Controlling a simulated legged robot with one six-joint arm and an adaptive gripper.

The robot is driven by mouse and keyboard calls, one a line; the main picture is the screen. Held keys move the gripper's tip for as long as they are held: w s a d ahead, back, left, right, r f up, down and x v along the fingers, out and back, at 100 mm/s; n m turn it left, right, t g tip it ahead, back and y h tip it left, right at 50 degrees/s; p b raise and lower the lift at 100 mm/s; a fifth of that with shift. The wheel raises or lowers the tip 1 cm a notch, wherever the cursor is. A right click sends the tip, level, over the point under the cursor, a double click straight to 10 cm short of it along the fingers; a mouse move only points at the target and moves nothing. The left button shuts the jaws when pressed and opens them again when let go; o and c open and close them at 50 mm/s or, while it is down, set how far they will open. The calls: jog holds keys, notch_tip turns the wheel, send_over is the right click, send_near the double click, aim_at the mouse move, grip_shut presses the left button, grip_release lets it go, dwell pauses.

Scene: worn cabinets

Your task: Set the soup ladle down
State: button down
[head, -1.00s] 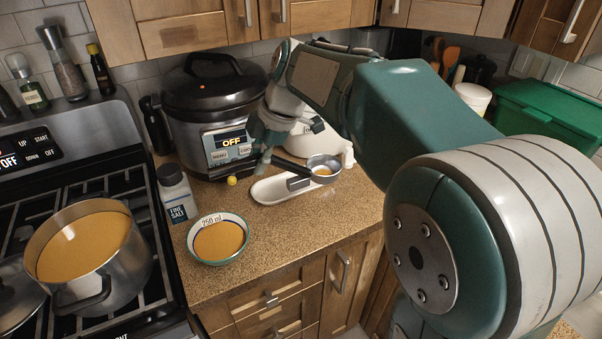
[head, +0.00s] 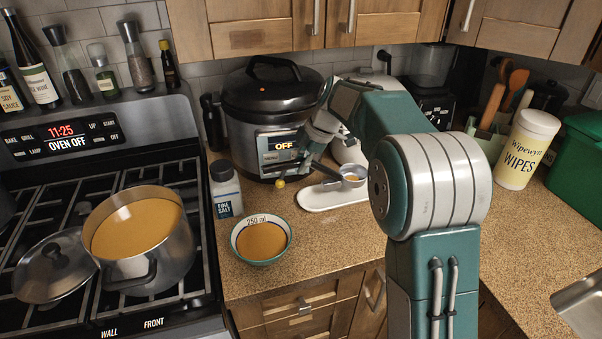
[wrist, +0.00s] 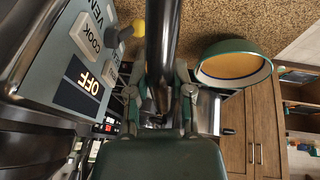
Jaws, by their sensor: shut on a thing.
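The soup ladle (head: 353,177) has a metal bowl with a little orange soup in it and a dark handle. In the head view its bowl is over the right part of a white spoon rest (head: 322,201); I cannot tell whether it touches. My gripper (head: 308,163) is shut on the handle, in front of the cooker. In the wrist view the handle (wrist: 160,45) runs between the fingers of my gripper (wrist: 160,95), and the ladle's bowl is not clearly visible.
A black and steel cooker (head: 262,110) stands close behind my gripper. A soup bowl (head: 261,239), a salt bottle (head: 226,189) and a small yellow ball (head: 280,183) are nearby. A pot of soup (head: 138,238) is on the stove. The right counter front is clear.

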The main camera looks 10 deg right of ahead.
jog(key=shift+w+f, duration=0.15)
jog(key=shift+f, duration=0.8)
jog(key=shift+w+f, duration=0.15)
jog(key=shift+f, duration=0.9)
jog(key=c, duration=0.5)
grip_release()
jog(key=v, duration=1.2)
jog(key=s+r+m+t+h, duration=0.1)
jog(key=s+r+m, duration=0.4)
jog(key=s, duration=0.5)
jog(key=s+d+f+m+t+h, duration=0.1)
jog(key=s+f+m, duration=0.1)
jog(key=s+m, duration=0.3)
jog(key=s+d+f+m+t+h, duration=0.1)
jog(key=s+f+m, duration=0.2)
jog(key=s, duration=0.8)
jog(key=s+d+f+m+t+h, duration=0.1)
jog(key=s+f+m, duration=0.2)
jog(key=s+m, duration=0.4)
jog(key=shift+s+d+f+m, duration=0.15)
jog(key=shift+s+d+m, duration=0.15)
jog(key=shift+s, duration=0.4)
